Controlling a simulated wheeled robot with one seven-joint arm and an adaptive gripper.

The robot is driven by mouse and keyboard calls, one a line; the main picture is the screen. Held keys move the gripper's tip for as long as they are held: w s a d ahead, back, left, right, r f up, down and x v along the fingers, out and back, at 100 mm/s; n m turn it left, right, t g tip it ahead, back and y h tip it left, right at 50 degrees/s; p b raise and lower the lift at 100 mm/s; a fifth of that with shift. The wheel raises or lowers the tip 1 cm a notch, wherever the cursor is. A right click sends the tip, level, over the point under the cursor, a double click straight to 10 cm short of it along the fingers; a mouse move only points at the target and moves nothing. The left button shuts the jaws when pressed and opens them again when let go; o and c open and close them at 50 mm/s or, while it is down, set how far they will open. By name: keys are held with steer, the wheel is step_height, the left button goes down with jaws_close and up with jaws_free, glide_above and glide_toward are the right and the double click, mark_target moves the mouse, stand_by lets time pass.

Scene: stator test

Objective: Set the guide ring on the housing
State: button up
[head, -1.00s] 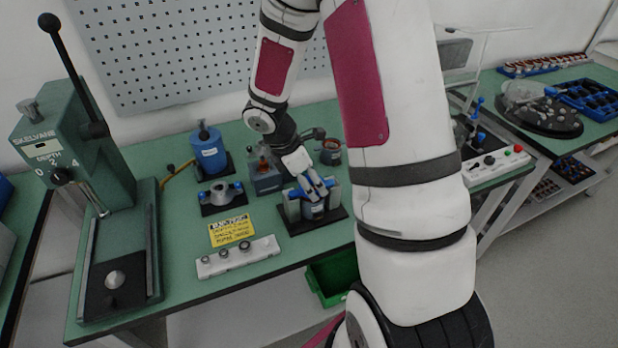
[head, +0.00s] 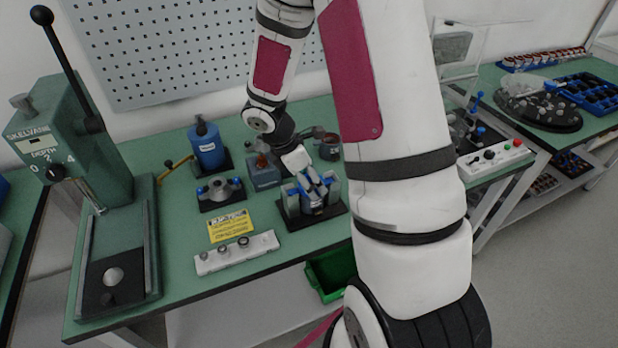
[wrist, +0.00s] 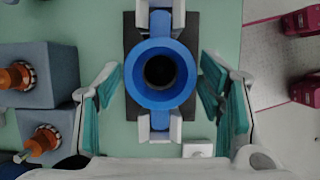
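A wide blue ring (wrist: 160,92), which looks like the guide ring, shows from above around a dark round bore in the wrist view. It lies between two grey clamp blocks of a fixture on a black base (wrist: 192,30); in the head view that base (head: 330,218) stands mid-bench. Whatever is under the ring, such as the housing, is hidden, and I cannot tell how it is seated. My gripper (wrist: 161,90) is open, with one teal-padded finger on each side of the ring and visible gaps. In the head view my gripper (head: 308,186) is over the fixture.
A grey flanged part with blue knobs (head: 220,190) and a blue canister (head: 207,146) stand left of the fixture. Grey blocks with copper-coloured parts (wrist: 40,78) are close on the left in the wrist view. A green press (head: 75,150) stands far left.

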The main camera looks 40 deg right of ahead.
steer(key=shift+o, duration=0.7)
steer(key=shift+r, duration=0.15)
steer(key=v, duration=1.1)
steer(key=shift+a+r, duration=0.25)
steer(key=shift+r, duration=0.05)
